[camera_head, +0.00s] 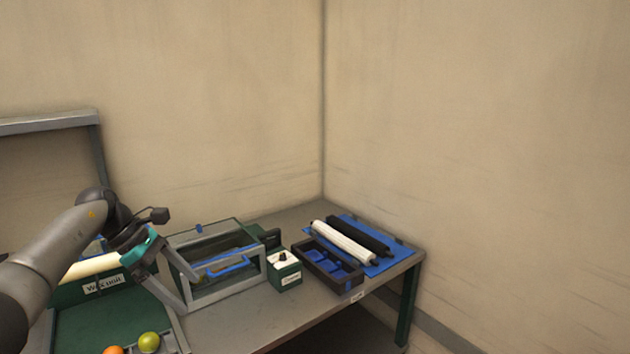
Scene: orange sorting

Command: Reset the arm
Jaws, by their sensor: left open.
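My left arm comes in from the left edge, and its left gripper (170,279) hangs in front of the green unit with a "Wax unit" label (103,285). The gripper is open, with its fingers spread and nothing visible between them. Its fingers overlap the left side of a clear-windowed box (245,283) in the picture; I cannot tell whether they touch it. A yellow-green fruit (149,342) and an orange (113,350) lie at the bottom edge, below the gripper. My right gripper is not in view.
A small green and white control box (284,268) stands right of the windowed box. Further right are a dark tray with blue compartments (332,282), and a white roller (343,242) and a black roller (358,234) on a blue mat. The table (240,324) has bare room at its front.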

